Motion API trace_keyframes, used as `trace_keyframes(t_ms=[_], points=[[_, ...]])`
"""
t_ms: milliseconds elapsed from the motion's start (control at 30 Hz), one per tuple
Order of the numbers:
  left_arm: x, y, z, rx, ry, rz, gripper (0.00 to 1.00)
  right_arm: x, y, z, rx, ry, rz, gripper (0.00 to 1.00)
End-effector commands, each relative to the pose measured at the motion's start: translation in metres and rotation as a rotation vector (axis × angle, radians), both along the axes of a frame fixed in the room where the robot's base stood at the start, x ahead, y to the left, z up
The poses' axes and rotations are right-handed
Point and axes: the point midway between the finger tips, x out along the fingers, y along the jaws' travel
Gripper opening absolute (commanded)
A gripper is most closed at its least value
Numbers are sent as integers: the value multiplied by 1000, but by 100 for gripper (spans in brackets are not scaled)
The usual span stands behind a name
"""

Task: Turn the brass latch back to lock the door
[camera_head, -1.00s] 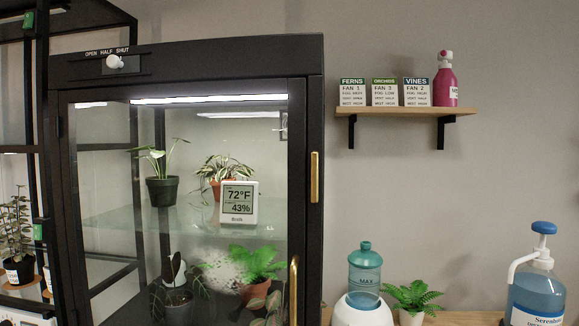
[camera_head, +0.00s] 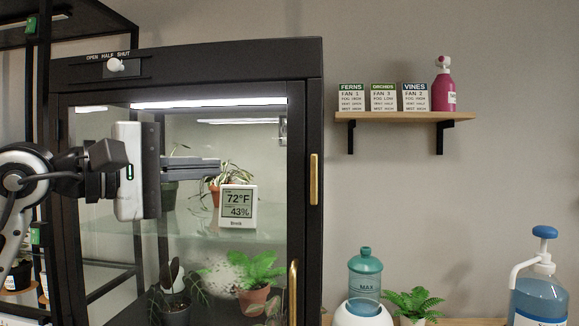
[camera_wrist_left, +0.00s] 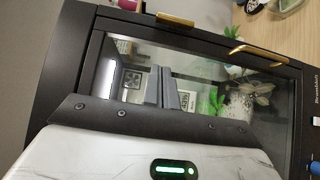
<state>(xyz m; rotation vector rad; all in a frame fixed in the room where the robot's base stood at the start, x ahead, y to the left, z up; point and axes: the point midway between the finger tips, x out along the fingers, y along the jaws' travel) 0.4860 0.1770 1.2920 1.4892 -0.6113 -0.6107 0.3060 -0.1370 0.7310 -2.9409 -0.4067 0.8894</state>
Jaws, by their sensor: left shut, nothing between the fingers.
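The brass latch (camera_head: 314,179) is an upright bar on the black frame at the right edge of the cabinet's glass door (camera_head: 222,250). It also shows at the top of the left wrist view (camera_wrist_left: 175,20). A brass handle (camera_head: 293,290) stands lower on the door's right side, and the wrist view shows it too (camera_wrist_left: 262,54). The door appears to sit flush in its frame. My left gripper (camera_head: 219,168) is shut and empty in front of the glass, to the left of the latch and apart from it. My right gripper is not in view.
A thermometer display (camera_head: 238,207) and several potted plants are behind the glass. A white knob (camera_head: 116,65) is on the top panel under OPEN HALF SHUT. A shelf (camera_head: 405,117) with cards and a pink bottle hangs at right. The wall space right of the latch is clear.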

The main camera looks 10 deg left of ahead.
Motion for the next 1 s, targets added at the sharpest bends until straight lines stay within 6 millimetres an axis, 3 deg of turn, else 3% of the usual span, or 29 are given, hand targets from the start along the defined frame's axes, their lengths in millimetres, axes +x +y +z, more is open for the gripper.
trace_keyframes(t_ms=[333, 733, 1000], points=[[12, -14, 2, -7, 4, -7, 0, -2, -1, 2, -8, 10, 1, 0], [70, -73, 3, -8, 6, -9, 0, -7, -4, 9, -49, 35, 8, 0], [70, -107, 1, -6, 3, -7, 0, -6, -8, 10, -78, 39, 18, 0]])
